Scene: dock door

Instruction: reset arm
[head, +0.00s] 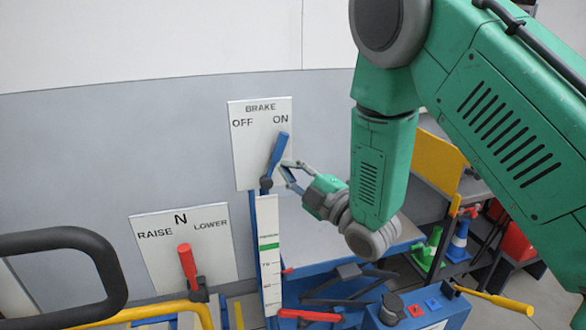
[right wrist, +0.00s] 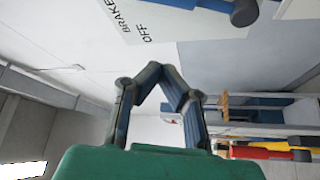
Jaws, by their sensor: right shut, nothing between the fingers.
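My right arm comes in green from the upper right of the head view. Its gripper (head: 289,168) is shut and empty, with its fingertips just right of the blue brake lever (head: 278,150). I cannot tell whether they touch it. The lever leans right, toward ON on the white BRAKE sign (head: 247,143). In the right wrist view the shut fingers (right wrist: 172,80) meet with nothing between them; the blue lever (right wrist: 205,4) and part of the BRAKE sign (right wrist: 175,22) show at the top. My left gripper is not in view.
A red lever (head: 187,262) stands near N before the RAISE/LOWER sign (head: 183,245). A white scale post (head: 268,250) rises below the brake lever. A blue console with a red handle (head: 310,315), a yellow rail (head: 150,311) and a black loop handle (head: 75,238) stand in front.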

